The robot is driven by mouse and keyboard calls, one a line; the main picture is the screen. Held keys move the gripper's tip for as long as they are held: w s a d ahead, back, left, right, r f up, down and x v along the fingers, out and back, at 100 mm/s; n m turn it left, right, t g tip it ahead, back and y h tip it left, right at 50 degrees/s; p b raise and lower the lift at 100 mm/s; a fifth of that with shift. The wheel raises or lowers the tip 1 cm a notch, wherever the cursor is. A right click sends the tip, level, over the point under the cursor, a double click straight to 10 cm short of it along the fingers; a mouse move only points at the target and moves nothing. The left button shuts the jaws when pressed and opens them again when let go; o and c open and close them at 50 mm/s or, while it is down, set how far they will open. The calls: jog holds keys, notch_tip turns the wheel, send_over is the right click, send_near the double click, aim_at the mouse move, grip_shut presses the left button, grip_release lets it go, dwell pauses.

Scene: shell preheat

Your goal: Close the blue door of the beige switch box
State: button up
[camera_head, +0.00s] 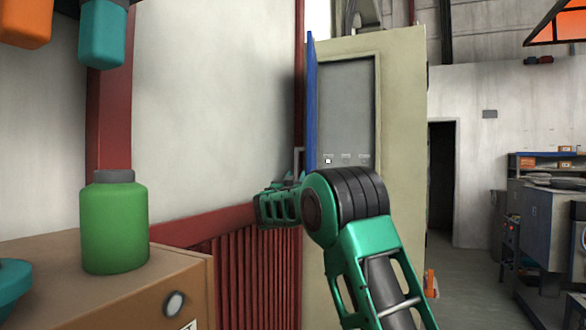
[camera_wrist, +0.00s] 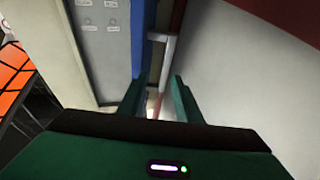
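The beige switch box (camera_head: 405,120) stands ahead, its front showing a grey recessed panel (camera_head: 345,95) with small switches low down. Its blue door (camera_head: 311,100) stands open, seen nearly edge-on at the box's left side. A grey handle (camera_head: 298,160) sticks out from the door's left face. In the wrist view the blue door (camera_wrist: 122,40) runs down the middle left, with the pale handle (camera_wrist: 162,38) beside it. My gripper (camera_wrist: 160,98) is open, its two green fingers apart with nothing seen held between them. In the head view my arm partly hides the gripper near the handle.
A red ribbed panel (camera_head: 250,265) and red wall post lie left of the box. A brown cabinet (camera_head: 175,275) with a green bottle (camera_head: 114,225) stands at the near left. Open floor (camera_head: 460,280) lies to the right, before a workbench (camera_head: 550,230).

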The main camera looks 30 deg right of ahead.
aim_at(296, 163)
jog(key=shift+t, duration=0.3)
jog(key=x, duration=0.7)
jog(key=a+x, duration=0.1)
jog(key=x, duration=0.3)
jog(key=shift+w+r, duration=0.3)
jog(key=shift+r, duration=0.15)
grip_shut()
jog(key=shift+a, duration=0.2)
